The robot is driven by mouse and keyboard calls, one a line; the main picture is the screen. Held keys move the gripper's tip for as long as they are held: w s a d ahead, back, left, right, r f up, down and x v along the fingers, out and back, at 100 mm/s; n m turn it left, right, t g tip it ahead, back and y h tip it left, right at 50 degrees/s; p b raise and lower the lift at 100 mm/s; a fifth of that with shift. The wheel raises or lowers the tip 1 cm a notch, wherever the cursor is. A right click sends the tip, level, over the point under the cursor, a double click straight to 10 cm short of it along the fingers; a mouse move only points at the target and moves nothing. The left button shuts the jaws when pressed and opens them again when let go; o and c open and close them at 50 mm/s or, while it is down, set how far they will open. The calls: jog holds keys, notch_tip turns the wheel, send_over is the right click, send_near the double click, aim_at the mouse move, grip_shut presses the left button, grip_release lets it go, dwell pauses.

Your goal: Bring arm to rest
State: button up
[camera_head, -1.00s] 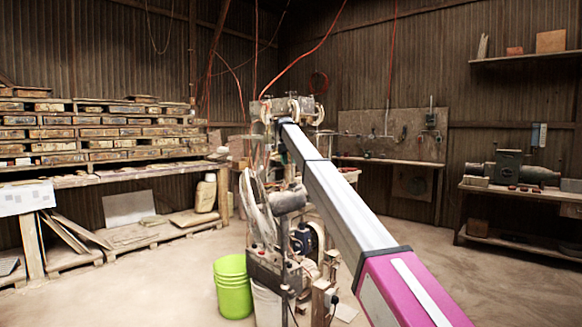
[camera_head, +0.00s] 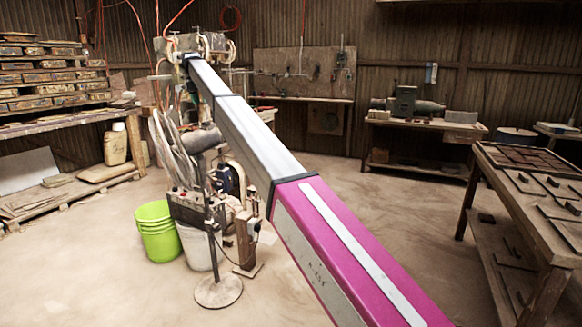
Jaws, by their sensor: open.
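No jaws of my gripper can be made out in the head view. A long straight beam, pale grey with a magenta near part (camera_head: 345,240), runs from the bottom right up to the machine. I cannot tell whether this beam is my own arm. Its dark far end meets or overlaps the worn press-like machine (camera_head: 205,140) at the upper left, and contact there cannot be judged. Pale hoses hang on the machine, and a round foot stands below it.
A lime green bucket (camera_head: 156,232) and a white bucket (camera_head: 196,248) stand by the machine. A wooden table (camera_head: 545,225) with flat tiles or moulds is at the right. A bench (camera_head: 425,125) with a vise-like tool stands behind. The floor (camera_head: 350,195) between is clear.

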jog(key=s+d+f+m, duration=0.5)
jog(key=d+f, duration=0.7)
jog(key=f, duration=0.1)
jog(key=s+d+f+m+y, duration=0.1)
jog(key=s+d+f+m, duration=0.35)
jog(key=d+f, duration=0.85)
jog(key=s+d+f+m, duration=0.4)
jog(key=s+d+f, duration=0.2)
jog(key=d+f, duration=0.65)
jog(key=s+d+f+m, duration=0.5)
jog(key=s+d+f, duration=0.2)
jog(key=s, duration=0.4)
jog(key=s+d+f+m, duration=0.6)
jog(key=s+d, duration=0.3)
jog(key=s, duration=0.3)
jog(key=s+d+f+m+y, duration=0.1)
jog(key=s+d+f+m, duration=0.4)
jog(key=s+d+f, duration=0.3)
jog(key=s, duration=0.4)
jog(key=shift+s+f, duration=0.15)
jog(key=shift+s, duration=0.1)
